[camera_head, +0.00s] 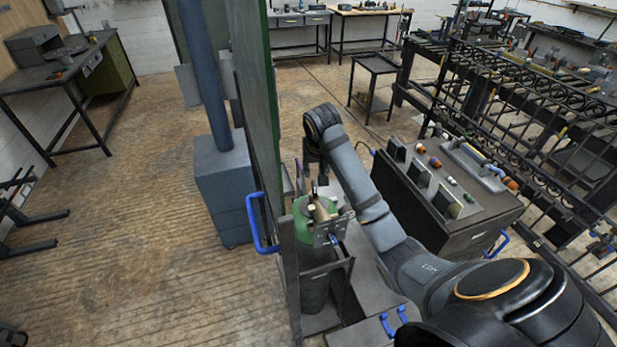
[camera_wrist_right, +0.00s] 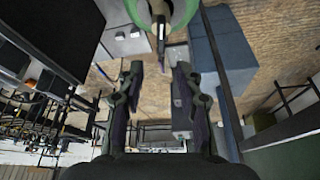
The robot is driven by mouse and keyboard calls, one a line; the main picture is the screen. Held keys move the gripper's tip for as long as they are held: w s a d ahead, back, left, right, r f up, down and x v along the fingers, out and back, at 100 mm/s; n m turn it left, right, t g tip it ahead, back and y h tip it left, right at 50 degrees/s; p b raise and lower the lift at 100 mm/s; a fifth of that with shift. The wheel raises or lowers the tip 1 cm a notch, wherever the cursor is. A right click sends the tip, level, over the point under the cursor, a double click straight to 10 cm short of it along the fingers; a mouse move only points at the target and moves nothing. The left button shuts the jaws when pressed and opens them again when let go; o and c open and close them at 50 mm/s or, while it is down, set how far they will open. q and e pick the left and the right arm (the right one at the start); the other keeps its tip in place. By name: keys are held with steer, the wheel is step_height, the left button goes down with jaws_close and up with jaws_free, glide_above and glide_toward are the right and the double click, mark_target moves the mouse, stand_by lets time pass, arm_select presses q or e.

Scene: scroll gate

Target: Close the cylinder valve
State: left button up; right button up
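The gas cylinder (camera_head: 314,285) stands upright in a dark metal rack, with a green shoulder and a grey body. Its brass valve (camera_head: 320,209) is on top, partly hidden behind a metal plate. In the right wrist view the green cylinder top (camera_wrist_right: 188,10) and the valve (camera_wrist_right: 160,28) show at the upper edge, beyond the fingertips. My right gripper (camera_head: 316,178) hangs just above and behind the valve in the head view. The right wrist view shows its two fingers apart with nothing between them (camera_wrist_right: 157,75). My left gripper is not in view.
Ornate iron gates (camera_head: 530,110) fill the far right. The wooden floor at left is largely clear.

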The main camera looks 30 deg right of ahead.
mark_target(314, 186)
steer(key=p+x, duration=0.1)
steer(key=x, duration=0.3)
steer(key=p+x, duration=0.1)
steer(key=x, duration=0.1)
steer(key=shift+s+a+f+p, duration=0.1)
steer(key=shift+s+a+p, duration=0.15)
steer(key=shift+s+p, duration=0.1)
steer(key=x, duration=0.2)
steer(key=shift+w+d+f, duration=0.1)
steer(key=shift+w+f, duration=0.1)
steer(key=shift+f, duration=0.1)
steer(key=shift+f+p, duration=0.25)
steer(key=shift+p, duration=0.05)
steer(key=shift+f, duration=0.1)
steer(key=shift+c, duration=0.5)
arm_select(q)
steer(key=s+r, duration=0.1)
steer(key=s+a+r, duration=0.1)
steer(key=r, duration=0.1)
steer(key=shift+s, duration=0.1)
arm_select(e)
jaws_close()
